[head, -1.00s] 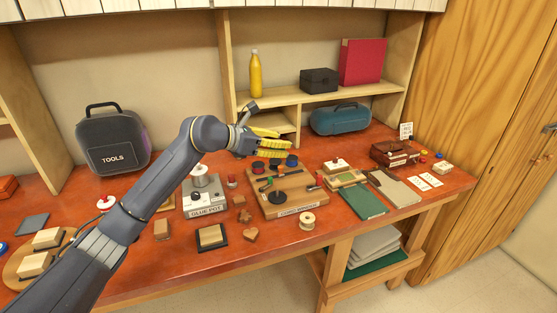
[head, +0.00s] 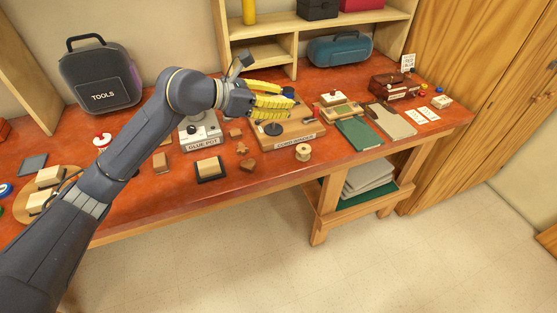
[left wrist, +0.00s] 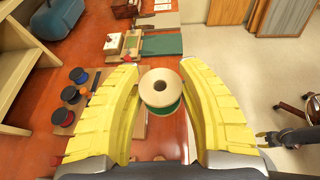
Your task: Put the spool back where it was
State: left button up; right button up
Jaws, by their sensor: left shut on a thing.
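A spool (left wrist: 160,88) with a cream end and green thread sits between the yellow fingers of my left gripper (left wrist: 160,100) in the left wrist view. The gripper is shut on it.
A pale spool (head: 303,152) stands near the bench front edge. A teal case (head: 340,49) is behind, beside the shelf. Open floor lies in front.

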aim_at(279, 163)
pick_arm(q)
notch_tip(279, 163, down, 20)
jog(key=shift+r, duration=0.25)
dwell(0.5)
jog(key=shift+f, duration=0.15)
jog(key=o, duration=0.9)
jog(key=v, duration=1.2)
